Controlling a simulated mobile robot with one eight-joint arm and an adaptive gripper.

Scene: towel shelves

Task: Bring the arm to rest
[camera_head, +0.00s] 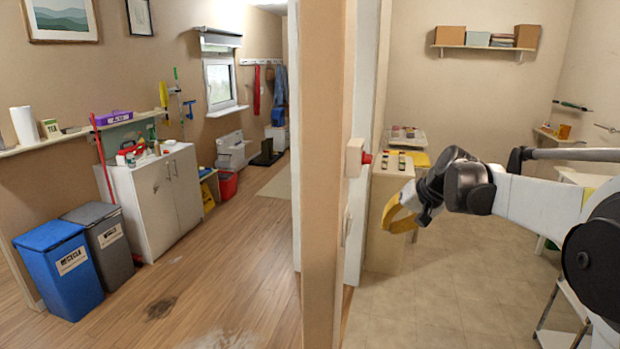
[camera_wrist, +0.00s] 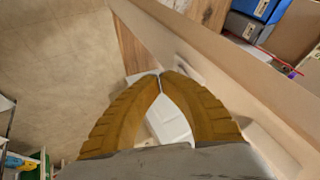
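My arm reaches in from the right in the head view, and my gripper (camera_head: 393,222) hangs at its end with yellow fingers. It is in front of the beige cabinet, to the right of the wall edge. In the wrist view the two ribbed yellow fingers of my gripper (camera_wrist: 160,76) meet at their tips. I see nothing held between them; a white surface shows through the gap behind them, and I cannot tell what it is.
A wall end (camera_head: 322,240) with a red button (camera_head: 366,158) stands left of my gripper. The beige cabinet (camera_head: 385,245) bears small jars. A wall shelf (camera_head: 480,47) holds boxes. Tiled floor (camera_head: 450,300) is clear below my arm. Blue bin (camera_head: 60,270) and white cabinet (camera_head: 150,215) stand left.

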